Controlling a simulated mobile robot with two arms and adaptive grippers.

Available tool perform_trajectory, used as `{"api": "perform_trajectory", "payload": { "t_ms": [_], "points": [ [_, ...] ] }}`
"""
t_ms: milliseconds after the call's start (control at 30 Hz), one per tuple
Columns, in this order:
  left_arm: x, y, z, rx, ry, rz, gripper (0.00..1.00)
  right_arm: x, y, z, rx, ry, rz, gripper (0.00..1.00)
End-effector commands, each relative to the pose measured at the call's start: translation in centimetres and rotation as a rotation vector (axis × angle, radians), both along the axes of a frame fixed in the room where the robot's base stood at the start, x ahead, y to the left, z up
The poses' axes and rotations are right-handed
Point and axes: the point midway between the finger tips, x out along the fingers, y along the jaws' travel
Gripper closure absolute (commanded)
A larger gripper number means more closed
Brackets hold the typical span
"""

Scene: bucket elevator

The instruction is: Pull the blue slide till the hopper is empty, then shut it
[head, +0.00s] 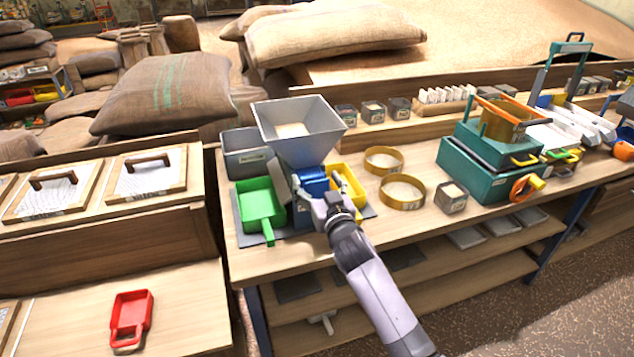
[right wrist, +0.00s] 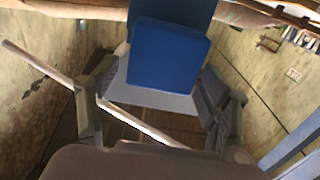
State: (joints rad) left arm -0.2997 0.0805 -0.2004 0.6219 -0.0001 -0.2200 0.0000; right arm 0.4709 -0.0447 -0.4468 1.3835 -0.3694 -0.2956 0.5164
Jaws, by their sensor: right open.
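The grey hopper (head: 275,122) stands on the bench, with some pale beige material visible at its bottom. A blue part (head: 315,184), which looks like the slide, sits below the hopper. In the right wrist view a blue block (right wrist: 168,55) shows straight ahead. My right gripper (head: 328,203) is right in front of the blue part and partly hides it. In the right wrist view its two fingers (right wrist: 160,100) are spread apart, with the blue block just beyond and between them; I cannot tell whether they touch it. My left gripper is not in view.
A green scoop (head: 260,205) lies left of the hopper and a yellow tray (head: 345,185) right of it. Brass rings (head: 402,191) and a teal box machine (head: 490,165) stand further right. A red scoop (head: 131,315) lies on the lower left table.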

Motion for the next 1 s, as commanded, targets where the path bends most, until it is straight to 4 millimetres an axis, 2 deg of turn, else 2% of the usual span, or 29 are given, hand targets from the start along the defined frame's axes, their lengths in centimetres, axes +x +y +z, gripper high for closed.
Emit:
{"api": "perform_trajectory", "payload": {
  "t_ms": [267, 1000],
  "points": [
    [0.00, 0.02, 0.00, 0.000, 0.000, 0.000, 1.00, 0.10, 0.03, 0.02, 0.000, 0.000, 0.000, 0.28],
    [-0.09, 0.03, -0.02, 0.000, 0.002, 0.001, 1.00, 0.07, 0.01, -0.01, 0.000, 0.000, 0.000, 0.78]
  ]
}}
